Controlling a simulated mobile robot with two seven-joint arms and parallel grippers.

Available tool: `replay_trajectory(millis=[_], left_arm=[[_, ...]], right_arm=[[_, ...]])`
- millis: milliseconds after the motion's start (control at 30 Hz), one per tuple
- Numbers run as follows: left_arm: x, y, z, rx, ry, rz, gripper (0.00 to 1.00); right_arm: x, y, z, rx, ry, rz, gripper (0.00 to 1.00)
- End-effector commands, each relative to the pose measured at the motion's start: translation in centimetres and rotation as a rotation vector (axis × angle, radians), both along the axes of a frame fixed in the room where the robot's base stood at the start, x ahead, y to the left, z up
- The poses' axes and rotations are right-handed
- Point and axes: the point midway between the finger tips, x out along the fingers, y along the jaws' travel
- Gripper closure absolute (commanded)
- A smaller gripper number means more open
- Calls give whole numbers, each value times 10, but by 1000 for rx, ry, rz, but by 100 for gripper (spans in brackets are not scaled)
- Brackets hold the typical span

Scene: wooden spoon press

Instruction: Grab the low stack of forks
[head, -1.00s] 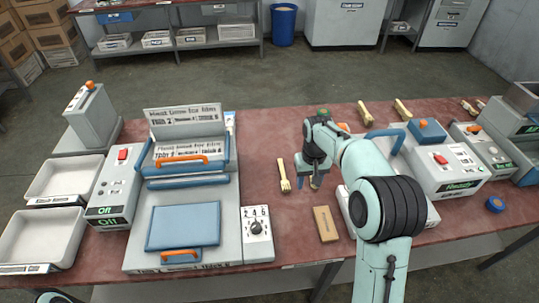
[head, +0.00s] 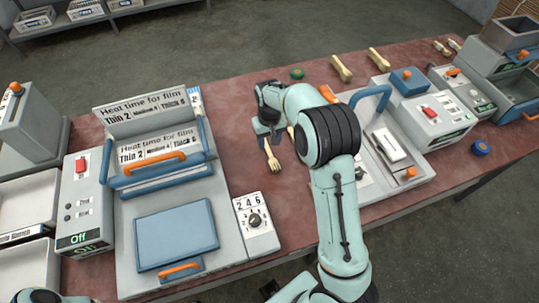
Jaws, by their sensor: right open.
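A pale wooden fork (head: 271,157) lies on the red-brown table, tines toward the front, just right of the press. Its stack height is hard to judge from above. A second wooden piece (head: 291,132) shows just right of the gripper, mostly hidden by my right arm. My left gripper is out of view.
The press (head: 175,235) with a blue plate and its dial box (head: 255,225) stand close on the left. A sealing machine (head: 425,115) stands right of my arm. Wooden bundles (head: 341,68) and a green round item (head: 297,73) lie at the back.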

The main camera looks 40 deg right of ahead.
Motion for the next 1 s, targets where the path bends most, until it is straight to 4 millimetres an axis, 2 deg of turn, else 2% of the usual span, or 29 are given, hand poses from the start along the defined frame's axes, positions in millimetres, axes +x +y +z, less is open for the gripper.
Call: replay_trajectory(millis=[167,433,567,767,900,1000], left_arm=[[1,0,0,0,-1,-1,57],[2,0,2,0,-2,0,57],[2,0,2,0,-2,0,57],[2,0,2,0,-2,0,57],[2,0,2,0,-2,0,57],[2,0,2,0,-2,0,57]], right_arm=[[1,0,-12,0,1,-1,52],[4,-1,-50,0,0,-1,52],[4,-1,-57,-1,-2,0,52],[4,-1,-57,0,-2,0,52],[4,-1,-57,0,-2,0,97],[4,-1,-57,0,-2,0,100]])
